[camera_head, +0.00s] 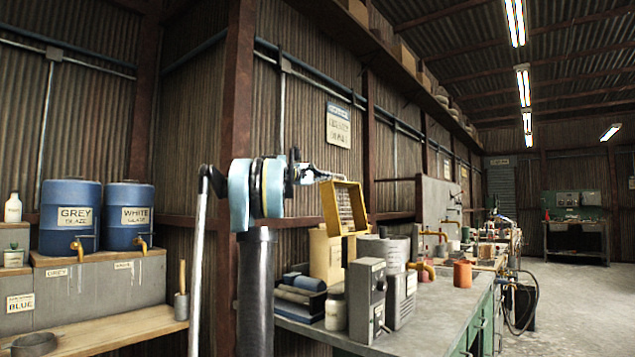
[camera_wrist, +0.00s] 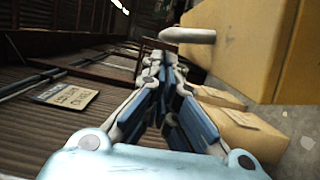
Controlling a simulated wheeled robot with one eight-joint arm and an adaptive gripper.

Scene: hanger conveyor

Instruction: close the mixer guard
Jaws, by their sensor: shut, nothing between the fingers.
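The mixer guard (camera_head: 334,209), a yellow frame with a slatted or mesh panel, stands raised and tilted above the bench in the head view. A large yellow surface (camera_wrist: 235,45) fills the upper right of the wrist view and appears to be the guard up close. A grey round-ended bar (camera_wrist: 187,35) sticks out from it to the left. My gripper (camera_head: 326,175) is at the guard's top left corner in the head view; I cannot tell if they touch. In the wrist view my gripper (camera_wrist: 162,62) has its fingers together, empty, left of the yellow surface and below the bar.
A cream box (camera_head: 325,252) and grey machine boxes (camera_head: 367,300) crowd the bench (camera_head: 440,308) under the guard. A jar (camera_head: 335,312) stands in front. Blue glaze barrels (camera_head: 70,215) are at left. The corrugated wall is close behind; open floor lies at right.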

